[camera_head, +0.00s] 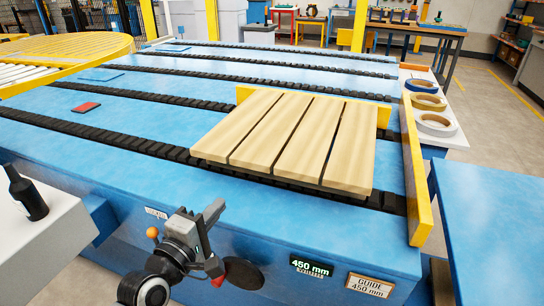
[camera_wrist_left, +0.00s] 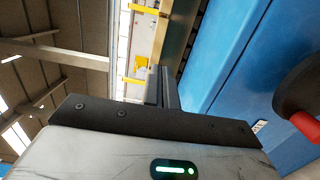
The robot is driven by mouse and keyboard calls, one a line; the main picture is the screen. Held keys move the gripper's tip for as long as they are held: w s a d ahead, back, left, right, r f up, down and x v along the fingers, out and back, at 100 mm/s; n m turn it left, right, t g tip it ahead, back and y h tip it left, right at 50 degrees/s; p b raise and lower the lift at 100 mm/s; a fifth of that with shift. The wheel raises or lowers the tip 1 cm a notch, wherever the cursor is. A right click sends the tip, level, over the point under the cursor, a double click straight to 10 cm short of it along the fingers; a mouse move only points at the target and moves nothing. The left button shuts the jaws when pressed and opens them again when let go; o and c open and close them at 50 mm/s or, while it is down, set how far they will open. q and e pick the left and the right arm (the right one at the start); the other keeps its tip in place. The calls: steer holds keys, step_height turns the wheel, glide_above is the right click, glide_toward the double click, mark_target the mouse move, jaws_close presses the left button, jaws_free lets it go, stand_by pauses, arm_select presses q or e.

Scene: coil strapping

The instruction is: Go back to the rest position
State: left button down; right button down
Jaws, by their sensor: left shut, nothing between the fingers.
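My left gripper (camera_head: 214,211) is in front of the blue conveyor's front face, low in the head view, apart from the wooden slats. In the left wrist view its two dark fingers (camera_wrist_left: 161,88) are together with nothing between them. My right gripper is in neither view. The pallet of pale wooden slats (camera_head: 298,140) lies on the conveyor's black chains, right of and beyond my left gripper.
A dark disc (camera_head: 244,274) with a red part is close to my left gripper. Yellow guides (camera_head: 415,175) border the pallet. A dark bottle (camera_head: 27,194) stands on a white surface at left. Tape rolls (camera_head: 436,124) lie at right. A red block (camera_head: 86,107) lies on the conveyor.

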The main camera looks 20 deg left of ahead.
arm_select(q)
steer(key=s+d+f+m+g+h, duration=0.2)
steer(key=s+d+f+m+g, duration=0.5)
steer(key=s+d+f+m, duration=0.5)
step_height(320, 180, down, 3)
steer(key=d+m+p, duration=0.1)
steer(key=m, duration=0.6)
steer(key=shift+d+r+m, duration=0.15)
steer(key=shift+d+m, duration=0.1)
steer(key=shift+m, duration=0.05)
steer(key=shift+s+h, duration=0.1)
steer(key=shift+h, duration=0.2)
